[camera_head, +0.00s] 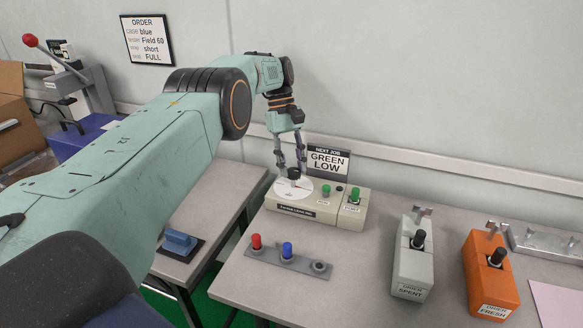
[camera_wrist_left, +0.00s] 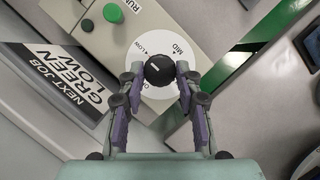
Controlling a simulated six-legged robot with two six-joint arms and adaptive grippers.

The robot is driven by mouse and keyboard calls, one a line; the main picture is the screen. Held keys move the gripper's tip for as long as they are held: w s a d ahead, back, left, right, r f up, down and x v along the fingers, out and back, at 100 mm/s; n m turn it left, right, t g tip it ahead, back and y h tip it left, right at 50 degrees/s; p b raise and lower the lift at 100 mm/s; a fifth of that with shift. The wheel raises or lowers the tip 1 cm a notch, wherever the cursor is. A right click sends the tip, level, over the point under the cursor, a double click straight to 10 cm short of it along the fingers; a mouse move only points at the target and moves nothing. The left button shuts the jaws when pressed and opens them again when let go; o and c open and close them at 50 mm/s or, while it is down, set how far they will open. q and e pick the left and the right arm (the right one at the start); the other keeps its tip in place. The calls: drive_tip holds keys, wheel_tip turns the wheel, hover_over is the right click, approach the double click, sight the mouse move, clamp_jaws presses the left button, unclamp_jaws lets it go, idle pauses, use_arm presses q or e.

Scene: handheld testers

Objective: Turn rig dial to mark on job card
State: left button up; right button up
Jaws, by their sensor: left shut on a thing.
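The beige rig (camera_head: 318,208) stands on the bench against the wall. Its dial is a black knob (camera_wrist_left: 159,70) on a white round scale (camera_wrist_left: 150,90), where LOW and MID can be read. My left gripper (camera_head: 291,172) reaches down from above, and its fingers (camera_wrist_left: 159,74) are closed on the sides of the black knob. A short white line shows on the knob, but I cannot tell exactly which mark it points to. The job card (camera_head: 329,160) behind the rig reads NEXT JOB, GREEN, LOW; it also shows in the left wrist view (camera_wrist_left: 65,85). My right gripper is out of view.
A green plug (camera_head: 326,191) and green button (camera_head: 355,194) sit on the rig. A grey strip (camera_head: 262,256) holds red (camera_head: 256,242) and blue (camera_head: 287,250) plugs. Grey (camera_head: 412,265) and orange (camera_head: 490,275) testers stand right. A blue block (camera_head: 179,242) is on the left table.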

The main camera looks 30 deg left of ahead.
use_arm(q)
drive_tip(key=shift+s+f, duration=0.1)
drive_tip(key=shift+f, duration=0.05)
drive_tip(key=o, duration=1.1)
drive_tip(key=shift+o, duration=0.2)
wheel_tip(320, 180, up, 10)
idle(0.4)
wheel_tip(320, 180, up, 10)
drive_tip(key=p, duration=1)
hover_over(292, 169)
